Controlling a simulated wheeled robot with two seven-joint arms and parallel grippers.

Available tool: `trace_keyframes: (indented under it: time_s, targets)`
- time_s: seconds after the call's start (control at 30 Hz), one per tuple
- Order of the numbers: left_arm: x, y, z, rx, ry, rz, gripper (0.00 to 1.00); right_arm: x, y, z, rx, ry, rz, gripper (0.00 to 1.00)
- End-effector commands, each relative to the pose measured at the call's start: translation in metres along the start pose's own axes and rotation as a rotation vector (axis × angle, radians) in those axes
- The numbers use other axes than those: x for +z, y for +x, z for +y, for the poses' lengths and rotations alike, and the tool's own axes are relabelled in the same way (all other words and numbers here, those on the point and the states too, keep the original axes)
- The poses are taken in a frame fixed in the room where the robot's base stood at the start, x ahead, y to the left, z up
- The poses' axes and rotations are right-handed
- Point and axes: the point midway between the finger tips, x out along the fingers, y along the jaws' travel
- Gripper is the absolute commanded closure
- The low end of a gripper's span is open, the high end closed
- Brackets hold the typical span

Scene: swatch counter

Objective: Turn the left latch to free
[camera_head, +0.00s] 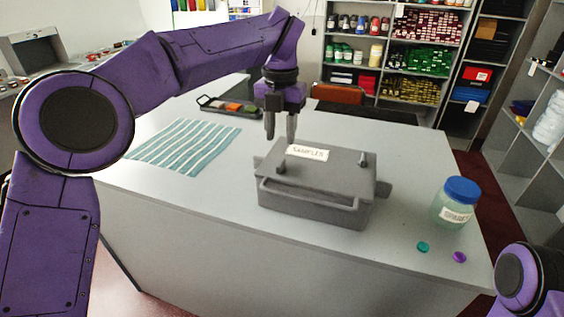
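A grey lidded box (316,205) with a "SAMPLES" label (307,152) sits on the counter. Its left latch (281,167) is a small dark knob on the lid's left part, and its right latch (363,161) stands on the lid's right part. My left gripper (281,138) points down above and behind the left latch, close to the lid's back left edge. Its two fingers are apart with nothing seen between them. Whether a finger touches the lid cannot be told. My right gripper is not in view; only part of my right arm shows at bottom right.
A striped teal cloth (185,146) lies left on the counter (225,190), with a dark tray (232,112) of coloured pieces behind it. A blue-lidded jar (454,205) stands right of the box, near a teal button (422,247) and a purple button (459,257).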

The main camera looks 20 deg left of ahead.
Motion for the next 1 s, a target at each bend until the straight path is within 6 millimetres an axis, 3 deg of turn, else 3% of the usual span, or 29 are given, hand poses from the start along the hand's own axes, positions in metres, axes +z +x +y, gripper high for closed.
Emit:
trace_keyframes:
  time_s: [0.1,0.3,0.43,0.67,0.7,0.8,1.0]
  targets:
    - [-0.001,0.029,0.000,0.000,0.002,0.003,0.62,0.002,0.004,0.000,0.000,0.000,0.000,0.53]
    - [0.000,0.065,0.000,0.000,0.002,0.002,0.62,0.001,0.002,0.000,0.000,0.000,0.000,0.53]
    - [0.000,0.076,0.000,0.001,0.001,0.000,0.62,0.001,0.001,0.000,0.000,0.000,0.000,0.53]
    - [0.000,0.078,0.000,0.000,0.000,0.000,0.62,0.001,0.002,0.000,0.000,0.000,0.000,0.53]
    - [0.000,0.078,0.000,0.000,0.000,0.000,0.65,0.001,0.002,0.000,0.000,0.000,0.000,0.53]
    - [0.000,0.078,0.000,0.000,0.000,0.000,0.97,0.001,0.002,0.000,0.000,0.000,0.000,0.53]
    - [0.000,0.078,0.000,0.000,-0.001,-0.001,1.00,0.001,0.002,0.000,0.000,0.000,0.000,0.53]
